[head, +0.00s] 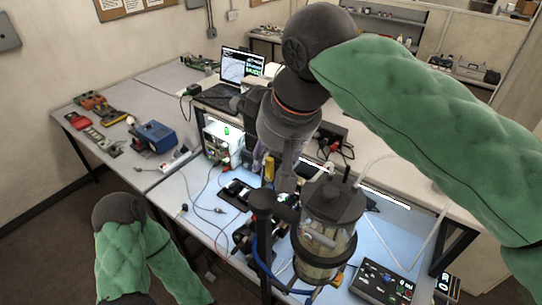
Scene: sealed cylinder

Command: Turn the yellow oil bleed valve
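The sealed cylinder (322,240), a clear vessel with a dark lid and hoses, stands on the bench in the lower middle of the head view. My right gripper (284,176) points down just left of and behind the lid. Its fingers are small and partly hidden, so I cannot tell whether they are open or shut. A small yellow piece (269,168) shows right beside the gripper's left side; I cannot tell if it is the bleed valve or if the gripper touches it. My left arm is at the lower left, and its gripper is out of the picture.
A dark post (262,235) stands left of the cylinder. A black panel with a display (385,282) lies at its right. A white lit instrument (222,140), a laptop (240,68) and loose cables occupy the bench. The blue box (153,137) is on the left table.

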